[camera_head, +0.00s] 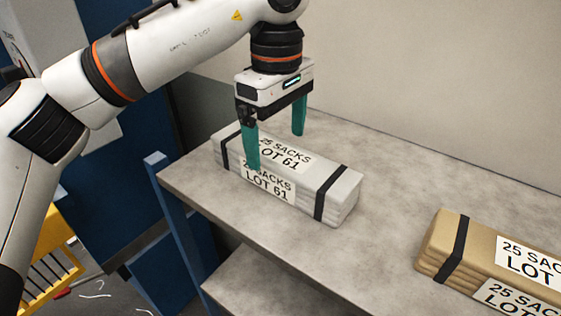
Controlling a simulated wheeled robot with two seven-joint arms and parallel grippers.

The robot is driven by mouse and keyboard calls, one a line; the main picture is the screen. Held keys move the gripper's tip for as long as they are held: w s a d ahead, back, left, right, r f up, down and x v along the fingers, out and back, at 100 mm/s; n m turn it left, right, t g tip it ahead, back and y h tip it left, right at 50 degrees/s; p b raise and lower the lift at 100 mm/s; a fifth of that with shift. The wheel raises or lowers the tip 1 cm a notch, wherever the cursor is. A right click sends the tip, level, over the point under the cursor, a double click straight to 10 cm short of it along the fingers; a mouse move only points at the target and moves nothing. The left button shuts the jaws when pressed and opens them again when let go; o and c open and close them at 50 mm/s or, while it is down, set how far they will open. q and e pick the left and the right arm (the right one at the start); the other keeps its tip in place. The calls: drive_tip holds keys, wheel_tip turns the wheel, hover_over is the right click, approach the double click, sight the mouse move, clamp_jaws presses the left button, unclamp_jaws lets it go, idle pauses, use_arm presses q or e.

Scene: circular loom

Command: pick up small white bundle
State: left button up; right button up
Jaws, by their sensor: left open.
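The small white bundle (309,187) lies on the grey table top, a stack of white sacks with two black straps and labels reading "25 SACKS LOT 61". My left gripper (275,150) points down over the bundle's left half, with teal fingers spread apart. The nearer finger is in front of the bundle's near side and covers part of its labels. The farther finger is at the bundle's far side. I cannot tell whether either finger touches it. My right gripper is not in view.
A brown bundle (451,253) with a black strap and similar labels lies at the right on the table (391,202). A wall rises behind the table. A lower shelf (262,287) shows below. A yellow slatted object (62,232) stands at lower left.

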sight(281, 153)
use_arm(q)
drive_tip(key=shift+w+f, duration=0.1)
drive_tip(key=shift+f, duration=0.4)
drive_tip(key=shift+w+f, duration=0.15)
drive_tip(key=shift+f, duration=0.1)
drive_tip(key=f, duration=0.1)
drive_tip(key=f+p, duration=0.1)
drive_tip(key=f, duration=0.1)
drive_tip(key=f+p, duration=0.1)
drive_tip(key=shift+d+f, duration=0.15)
drive_tip(key=shift+d, duration=0.1)
drive_tip(key=shift+f, duration=0.4)
drive_tip(key=shift+w, duration=0.1)
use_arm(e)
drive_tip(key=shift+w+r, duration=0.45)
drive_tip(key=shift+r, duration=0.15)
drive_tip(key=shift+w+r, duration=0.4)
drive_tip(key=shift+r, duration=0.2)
use_arm(q)
drive_tip(key=shift+c, duration=0.2)
drive_tip(key=c, duration=0.6)
drive_tip(key=shift+r, duration=0.1)
drive_tip(key=c, duration=0.8)
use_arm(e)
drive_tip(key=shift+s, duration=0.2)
